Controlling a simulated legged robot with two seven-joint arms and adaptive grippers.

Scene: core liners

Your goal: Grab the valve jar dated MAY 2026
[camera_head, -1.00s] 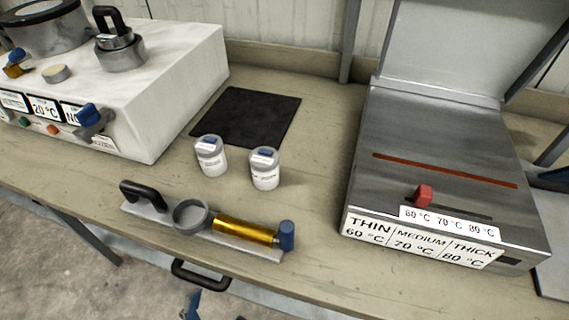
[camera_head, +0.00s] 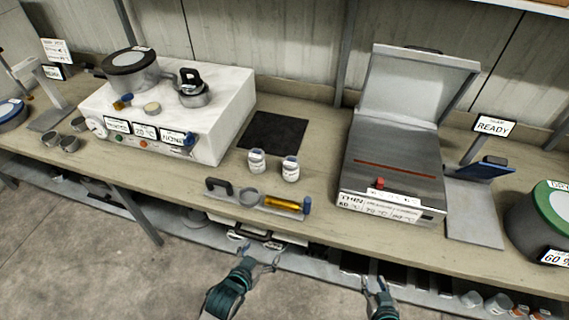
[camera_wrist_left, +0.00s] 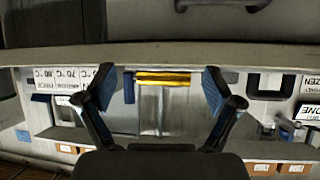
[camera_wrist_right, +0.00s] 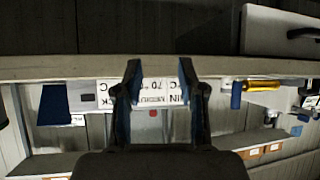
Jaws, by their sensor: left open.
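Neither touches a jar.
A holder with a black handle, ring and gold cylinder (camera_head: 282,203) lies in front of the jars. A black mat (camera_head: 273,132) is behind them. A white machine (camera_head: 222,105) stands left, a grey press with raised lid (camera_head: 392,155) right. The bench edge lies between grippers and jars.

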